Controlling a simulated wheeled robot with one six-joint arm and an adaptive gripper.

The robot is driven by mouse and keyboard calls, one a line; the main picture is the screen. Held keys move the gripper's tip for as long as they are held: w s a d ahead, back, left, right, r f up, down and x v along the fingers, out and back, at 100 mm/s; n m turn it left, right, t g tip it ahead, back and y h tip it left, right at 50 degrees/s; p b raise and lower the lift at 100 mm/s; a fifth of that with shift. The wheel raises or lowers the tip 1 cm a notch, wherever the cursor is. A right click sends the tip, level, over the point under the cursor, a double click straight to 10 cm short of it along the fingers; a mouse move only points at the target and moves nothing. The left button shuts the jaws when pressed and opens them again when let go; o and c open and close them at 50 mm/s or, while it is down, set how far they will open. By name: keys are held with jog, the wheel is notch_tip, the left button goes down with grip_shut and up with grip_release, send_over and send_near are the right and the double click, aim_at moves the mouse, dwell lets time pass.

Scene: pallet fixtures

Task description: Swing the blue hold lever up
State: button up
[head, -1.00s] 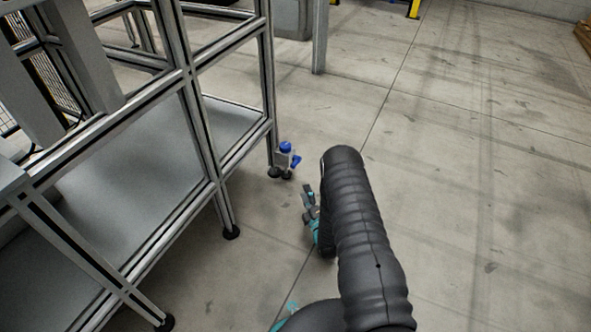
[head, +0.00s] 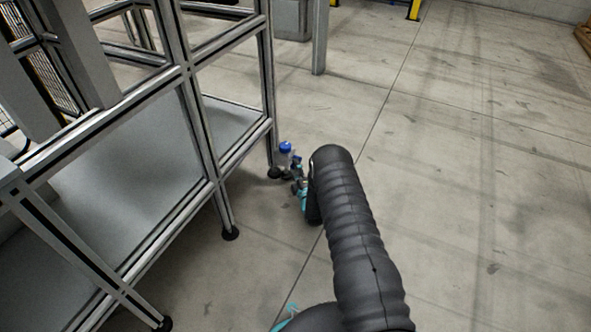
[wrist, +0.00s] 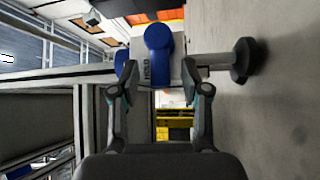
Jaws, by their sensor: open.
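The blue hold lever (wrist: 158,58) fills the upper middle of the wrist view, on a light grey block with the word HOLD beside it. Its narrow end points down in that view, between the fingers of my gripper (wrist: 159,84). My gripper is open, one finger on each side of the lever; whether either finger touches it I cannot tell. In the head view the blue top of the fixture (head: 286,147) shows by the foot of the frame, and my gripper (head: 297,176) is right at it, partly covering the lever.
A metal-profile frame with grey shelves (head: 120,185) stands on the left, its legs on dark round feet (head: 231,233). The fixture is at its far corner leg. The concrete floor (head: 460,180) to the right is clear.

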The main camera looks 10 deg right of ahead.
grip_shut()
